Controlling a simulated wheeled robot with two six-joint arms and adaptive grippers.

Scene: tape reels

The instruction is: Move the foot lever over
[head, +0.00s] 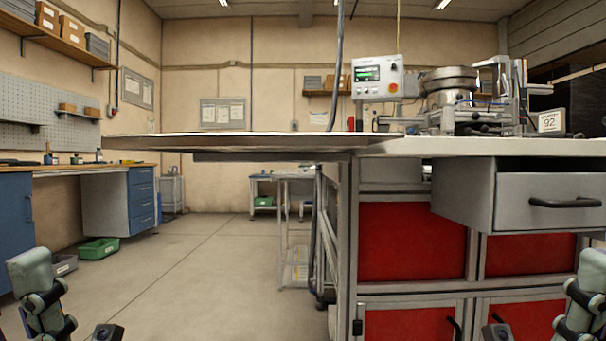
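I cannot make out a foot lever in the head view. Parts of my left arm show in the bottom left corner and parts of my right arm in the bottom right corner. The fingers of both grippers are out of the picture, so their state is hidden. A workbench (440,147) with a grey frame stands at the right. Its lower front has red panels (411,243), and its foot is cut off by the bottom edge.
A grey drawer (549,202) juts out from the workbench at the right. A control box (377,78) and a round metal machine (449,85) are on its top. A blue drawer cabinet (142,198) and green bin (99,250) stand left. The floor (200,275) between is clear.

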